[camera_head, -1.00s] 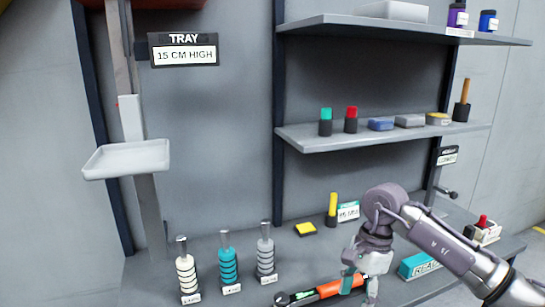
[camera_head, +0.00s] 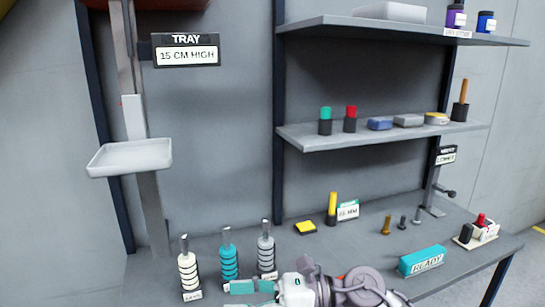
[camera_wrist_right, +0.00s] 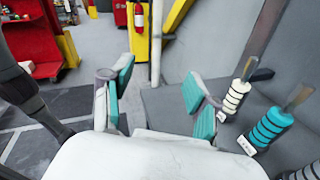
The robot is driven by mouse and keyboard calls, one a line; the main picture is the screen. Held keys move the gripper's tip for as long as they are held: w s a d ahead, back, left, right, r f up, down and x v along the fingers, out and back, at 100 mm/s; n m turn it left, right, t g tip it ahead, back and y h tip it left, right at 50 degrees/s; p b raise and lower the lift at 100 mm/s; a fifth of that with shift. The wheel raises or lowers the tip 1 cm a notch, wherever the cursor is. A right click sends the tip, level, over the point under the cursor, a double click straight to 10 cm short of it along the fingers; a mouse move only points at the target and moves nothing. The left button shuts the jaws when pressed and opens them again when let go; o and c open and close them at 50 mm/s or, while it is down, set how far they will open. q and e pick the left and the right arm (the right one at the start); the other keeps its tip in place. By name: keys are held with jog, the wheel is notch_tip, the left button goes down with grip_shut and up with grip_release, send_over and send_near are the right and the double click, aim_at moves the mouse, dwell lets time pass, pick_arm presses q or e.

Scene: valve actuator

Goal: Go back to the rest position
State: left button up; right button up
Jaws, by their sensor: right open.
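My right gripper (camera_head: 252,287) is low in the head view, in front of the ringed posts at the bench's front. Its arm lies along the bottom edge of the picture. In the right wrist view my right gripper (camera_wrist_right: 160,92) has its two teal-padded fingers spread wide, with nothing between them. That view looks past the bench end to the floor. The white ringed post (camera_wrist_right: 232,98) and the teal ringed post (camera_wrist_right: 268,128) stand to the right of the fingers. My left gripper is in neither view.
The bench (camera_head: 350,245) holds ringed posts, a yellow block (camera_head: 305,227), small bolts (camera_head: 386,225) and a teal READY block (camera_head: 422,261). A white tray (camera_head: 130,156) hangs at left. Two shelves (camera_head: 380,135) are on the wall. A red cabinet (camera_wrist_right: 40,40) stands beyond.

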jog(key=w+d+r+m+t+h, duration=0.1)
jog(key=w+d+m+t+h, duration=0.3)
jog(key=m+t, duration=0.8)
jog(key=w+d+r+m+t+h, duration=0.2)
jog(key=d+m+t, duration=0.55)
jog(key=m, duration=0.85)
jog(key=s+d+f+m+g+h, duration=0.35)
jog(key=d+f+m+h, duration=0.7)
jog(key=f+m, duration=0.4)
jog(key=s+d+f+m+g, duration=0.2)
jog(key=s+f+m+g, duration=0.2)
jog(key=s+f+g, duration=0.55)
jog(key=s+d+f+m+g, duration=0.25)
jog(key=s+f, duration=0.35)
jog(key=s, duration=0.8)
notch_tip(320, 180, down, 28)
jog(key=s+g, duration=0.1)
jog(key=s, duration=0.1)
jog(key=s+d+f+g, duration=0.1)
jog(key=s+d+f, duration=0.1)
jog(key=s+f, duration=1.2)
jog(key=shift+s+d+f+h, duration=0.25)
jog(key=shift+s+h, duration=0.2)
jog(key=shift+s, duration=0.5)
